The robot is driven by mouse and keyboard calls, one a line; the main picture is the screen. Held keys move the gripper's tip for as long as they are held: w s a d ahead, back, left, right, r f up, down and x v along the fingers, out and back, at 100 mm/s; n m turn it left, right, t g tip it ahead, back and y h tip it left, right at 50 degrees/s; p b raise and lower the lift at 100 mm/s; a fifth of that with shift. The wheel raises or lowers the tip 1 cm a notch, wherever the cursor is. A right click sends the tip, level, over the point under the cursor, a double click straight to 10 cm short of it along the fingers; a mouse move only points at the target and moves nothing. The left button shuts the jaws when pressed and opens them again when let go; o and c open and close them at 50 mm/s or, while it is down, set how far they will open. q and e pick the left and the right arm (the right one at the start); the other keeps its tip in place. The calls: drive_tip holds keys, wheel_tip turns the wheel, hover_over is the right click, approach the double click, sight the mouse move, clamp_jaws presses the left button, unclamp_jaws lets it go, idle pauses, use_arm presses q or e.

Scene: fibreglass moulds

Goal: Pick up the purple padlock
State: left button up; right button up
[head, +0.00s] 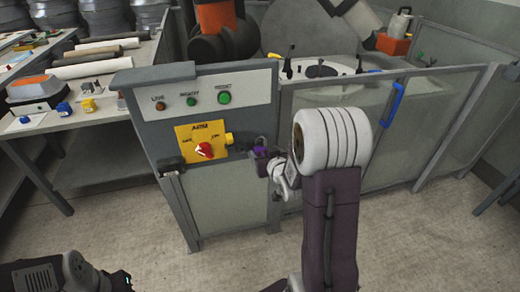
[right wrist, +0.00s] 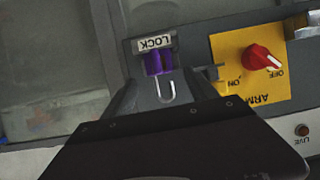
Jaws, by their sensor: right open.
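The purple padlock (right wrist: 152,62) is at a small holder with a white LOCK label (right wrist: 154,43) in the right wrist view. A pale U-shaped shackle shows below its purple body in that picture. In the head view the purple padlock (head: 262,149) is a small patch on the cabinet front, partly hidden by my right gripper. My right gripper (right wrist: 166,88) is open, with its fingers on either side of the padlock's shackle end; I cannot tell whether they touch it. My left arm shows at the lower left of the head view, but its gripper does not.
A yellow switch plate with a red knob (head: 204,150) is left of the padlock. Buttons (head: 224,98) sit above it on the grey cabinet. A fence with a blue handle (head: 397,98) extends to the right. A cluttered bench (head: 80,122) stands at the left.

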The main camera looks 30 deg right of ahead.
sight(261, 150)
drive_tip(key=x, duration=0.5)
drive_tip(key=shift+w+f+b, duration=0.2)
drive_tip(key=shift+f+b, duration=0.05)
drive_tip(key=shift+b, duration=0.1)
drive_tip(key=shift+r, duration=0.1)
clamp_jaws()
